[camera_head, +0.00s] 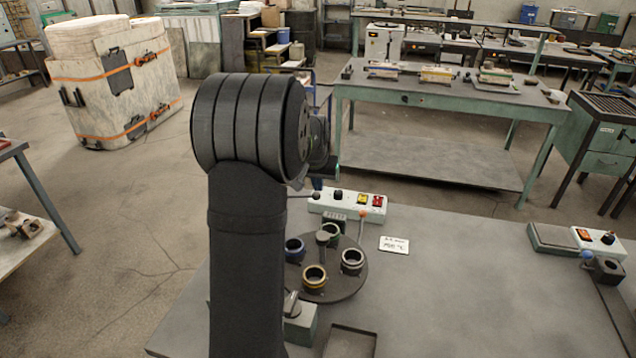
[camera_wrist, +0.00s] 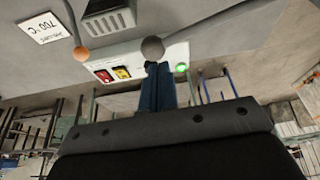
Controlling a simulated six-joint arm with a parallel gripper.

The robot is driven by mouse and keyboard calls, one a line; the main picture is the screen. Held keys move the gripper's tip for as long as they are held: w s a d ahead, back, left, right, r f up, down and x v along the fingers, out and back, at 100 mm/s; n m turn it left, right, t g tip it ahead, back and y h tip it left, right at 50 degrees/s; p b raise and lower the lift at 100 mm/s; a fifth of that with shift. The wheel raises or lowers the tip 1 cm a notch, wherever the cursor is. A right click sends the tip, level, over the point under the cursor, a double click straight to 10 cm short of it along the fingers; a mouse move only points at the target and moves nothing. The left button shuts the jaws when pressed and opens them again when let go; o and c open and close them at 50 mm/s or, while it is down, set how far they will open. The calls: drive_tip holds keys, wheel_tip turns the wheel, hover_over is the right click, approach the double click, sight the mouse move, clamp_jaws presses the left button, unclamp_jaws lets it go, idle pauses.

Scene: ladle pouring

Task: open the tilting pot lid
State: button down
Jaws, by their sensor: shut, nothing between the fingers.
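I cannot make out a tilting pot lid for certain in either view. My gripper (camera_wrist: 157,88) shows in the wrist view as two blue fingers pressed together, with nothing between them. Their tips point toward a dark grey round knob (camera_wrist: 152,48); I cannot tell whether they touch it. In the head view my arm hides most of my gripper and part of the bench behind it.
A white switch box (camera_head: 348,206) with red and yellow switches stands behind the plate, beside an orange-knobbed lever (camera_head: 362,214). A label card (camera_head: 394,245) lies to its right. A small control unit (camera_head: 590,240) is at far right. The bench between (camera_head: 470,290) is clear.

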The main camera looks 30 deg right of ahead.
sight(319, 194)
drive_tip(key=shift+s+a+m, duration=0.15)
drive_tip(key=shift+s+m, duration=0.15)
drive_tip(key=shift+s, duration=0.25)
drive_tip(key=shift+s+a+m+g+h, duration=0.3)
drive_tip(key=shift+s+a+m, duration=0.25)
drive_tip(key=shift+s+m, duration=0.3)
drive_tip(key=s+a+m+g, duration=0.1)
drive_tip(key=s+a+m, duration=0.1)
drive_tip(key=s+m, duration=0.1)
drive_tip(key=shift+a+m+h, duration=0.3)
drive_tip(key=shift+a+m, duration=0.05)
drive_tip(key=shift+s+a, duration=0.6)
drive_tip(key=shift+a, duration=0.25)
